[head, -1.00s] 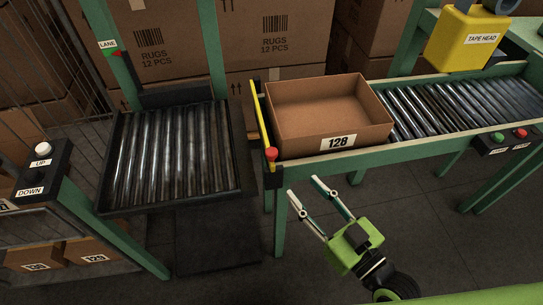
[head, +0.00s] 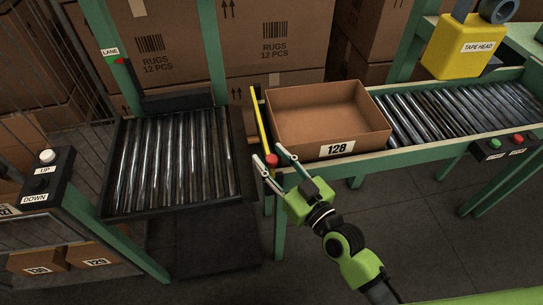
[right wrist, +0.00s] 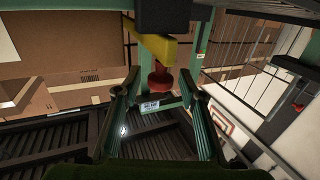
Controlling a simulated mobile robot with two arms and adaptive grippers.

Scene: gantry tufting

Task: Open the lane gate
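The lane gate is a yellow bar (head: 261,118) across the left end of the right-hand conveyor, with a red knob (head: 271,160) at its near end. An open-topped cardboard box labelled 128 (head: 337,149) sits just right of the bar. My right gripper (head: 268,153) is open at the knob, with one finger on each side of it. In the right wrist view the red knob (right wrist: 160,82) stands between the two spread fingers, with gaps to both, below the yellow bar (right wrist: 158,48). My left gripper is not in view.
Left of the gate is a separate roller platform (head: 178,160) in a green frame, empty. A button post with UP and DOWN labels (head: 45,178) stands at far left. A yellow tape head (head: 463,48) and a green and red button box (head: 505,143) are at right.

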